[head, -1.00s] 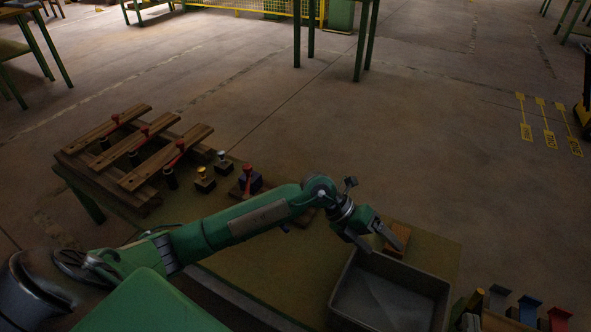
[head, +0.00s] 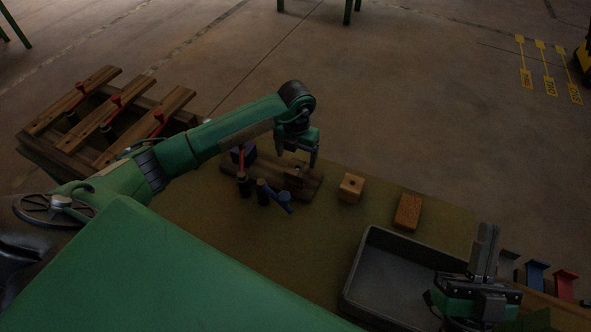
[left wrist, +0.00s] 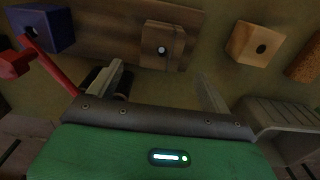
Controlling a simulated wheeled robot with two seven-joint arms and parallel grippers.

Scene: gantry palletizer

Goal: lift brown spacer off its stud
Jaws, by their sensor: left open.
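The brown spacer (left wrist: 176,57) is a dark wooden block with a pale stud tip showing in its hole. It sits on a wooden board (left wrist: 100,38) in the left wrist view. In the head view the spacer (head: 293,172) is partly hidden beneath my left gripper (head: 300,158). That gripper points down and is open and empty. In the left wrist view its fingers (left wrist: 158,88) are apart, with the spacer ahead of the gap between them. My right gripper (head: 486,246) is at the lower right over the grey bin, its fingers pointing up; its opening is unclear.
A purple block (head: 250,155) with a red-handled tool stands left of my left gripper. Dark pegs and a blue tool (head: 284,199) stand in front of the board. A light wooden block (head: 351,187), a cork block (head: 408,212) and a grey bin (head: 372,290) are to the right.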

